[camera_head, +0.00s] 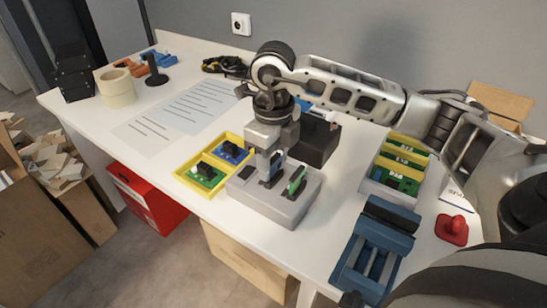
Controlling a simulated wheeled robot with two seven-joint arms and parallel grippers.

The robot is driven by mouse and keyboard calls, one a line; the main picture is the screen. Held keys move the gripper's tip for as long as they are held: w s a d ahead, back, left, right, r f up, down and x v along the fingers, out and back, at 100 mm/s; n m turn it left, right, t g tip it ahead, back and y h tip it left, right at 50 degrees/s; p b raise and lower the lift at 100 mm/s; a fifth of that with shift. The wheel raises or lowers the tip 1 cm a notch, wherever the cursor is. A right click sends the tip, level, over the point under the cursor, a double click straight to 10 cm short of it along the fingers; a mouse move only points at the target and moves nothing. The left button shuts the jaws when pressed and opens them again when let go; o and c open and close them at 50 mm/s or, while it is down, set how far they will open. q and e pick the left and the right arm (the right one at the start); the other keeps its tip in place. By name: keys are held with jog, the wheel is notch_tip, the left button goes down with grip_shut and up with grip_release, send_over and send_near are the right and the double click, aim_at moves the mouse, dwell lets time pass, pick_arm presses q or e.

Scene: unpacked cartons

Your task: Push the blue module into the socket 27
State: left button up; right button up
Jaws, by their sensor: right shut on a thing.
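A grey socket block (261,205) with dark slots sits near the table's front edge. A green module (297,181) stands upright in its right part. My right gripper (268,178) points down over the middle of the block, left of the green module. It is shut on the blue module (279,158), of which only a narrow bluish edge shows between the fingers. The fingers hide how deep it sits in its slot. The number 27 cannot be read. My left gripper is not in view.
A yellow tray (186,176) with a green board and a blue board lies left of the block. A black box (318,142) stands behind it. Paper sheets (190,108) lie back left.

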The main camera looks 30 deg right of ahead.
aim_at(274, 158)
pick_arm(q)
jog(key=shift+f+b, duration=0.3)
pick_arm(e)
jog(key=shift+f, duration=0.25)
dwell(0.4)
jog(key=o, duration=1.3)
notch_tip(274, 158, up, 3)
jog(key=shift+f, duration=0.1)
pick_arm(q)
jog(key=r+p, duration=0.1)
jog(key=p, duration=0.1)
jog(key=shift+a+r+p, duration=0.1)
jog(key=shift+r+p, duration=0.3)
pick_arm(e)
notch_tip(274, 158, up, 13)
jog(key=shift+r, duration=0.1)
jog(key=shift+s, duration=0.1)
